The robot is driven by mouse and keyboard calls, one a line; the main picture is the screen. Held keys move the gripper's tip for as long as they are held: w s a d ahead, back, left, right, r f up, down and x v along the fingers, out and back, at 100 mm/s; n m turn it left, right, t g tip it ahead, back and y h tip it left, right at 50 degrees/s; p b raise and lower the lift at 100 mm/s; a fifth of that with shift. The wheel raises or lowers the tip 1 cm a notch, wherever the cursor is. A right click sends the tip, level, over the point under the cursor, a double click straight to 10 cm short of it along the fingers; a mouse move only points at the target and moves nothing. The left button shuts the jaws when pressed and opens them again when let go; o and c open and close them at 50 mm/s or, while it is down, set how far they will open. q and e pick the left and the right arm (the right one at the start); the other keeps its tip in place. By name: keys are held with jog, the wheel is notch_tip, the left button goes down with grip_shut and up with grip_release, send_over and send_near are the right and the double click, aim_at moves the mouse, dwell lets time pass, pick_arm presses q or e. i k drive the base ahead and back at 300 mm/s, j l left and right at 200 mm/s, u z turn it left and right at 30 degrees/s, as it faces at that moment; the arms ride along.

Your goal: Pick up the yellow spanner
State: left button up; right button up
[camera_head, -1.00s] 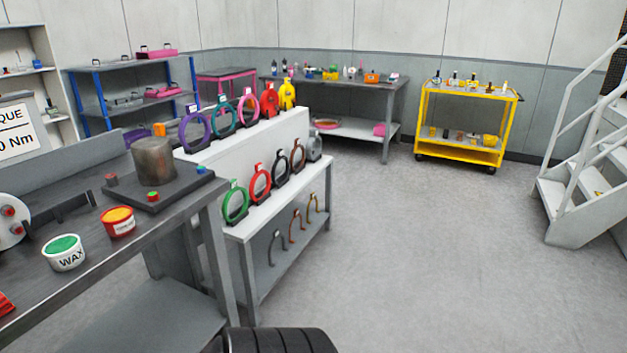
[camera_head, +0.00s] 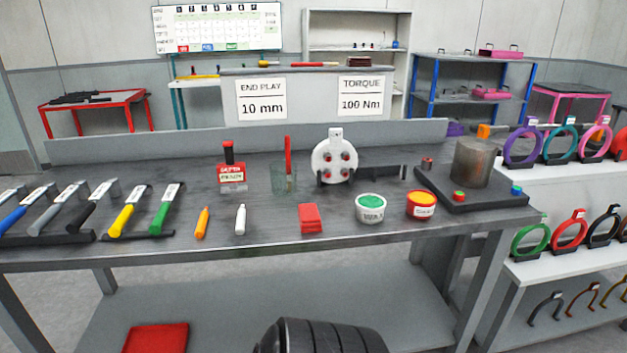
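A yellow-handled tool (camera_head: 129,210) with a grey head and a white tag lies on the grey workbench (camera_head: 300,228), left of the middle. It looks like the yellow spanner, though its head shape is small and hard to make out. It is in a row of similar tools, between a black-handled one (camera_head: 87,208) and a green-handled one (camera_head: 166,209). Its handle points toward the bench's front edge.
Right of the row lie an orange marker (camera_head: 202,222), a white tube (camera_head: 240,219) and red cloths (camera_head: 310,218). A glass (camera_head: 284,179), a white disc (camera_head: 334,160), a wax tub (camera_head: 370,207) and a red-yellow tub (camera_head: 421,205) stand beyond. The bench's front edge is clear.

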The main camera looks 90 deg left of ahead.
aim_at(115, 230)
jog(key=u, duration=3.85)
jog(key=i+l, duration=0.3)
jog(key=i, duration=0.2)
jog(key=i+l, duration=0.35)
jog(key=i, duration=0.2)
jog(key=z, duration=0.05)
